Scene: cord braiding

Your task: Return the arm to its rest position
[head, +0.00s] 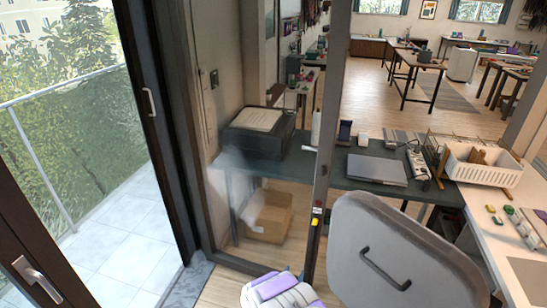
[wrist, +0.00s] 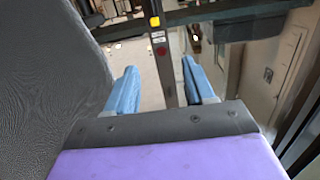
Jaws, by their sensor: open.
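In the wrist view my gripper (wrist: 159,68) has its two blue fingers spread apart, with nothing between them. Behind the gap, a dark upright post (wrist: 165,62) with yellow and red stickers runs up the picture. The same post shows in the head view (head: 322,160). A purple and white part of my arm (head: 282,291) shows at the bottom middle of the head view, beside the post's foot. No cord is clearly visible.
A grey chair back (head: 405,240) stands close on the right and fills the left of the wrist view. A cardboard box (head: 268,216) sits below. A glass door (head: 90,150) is left.

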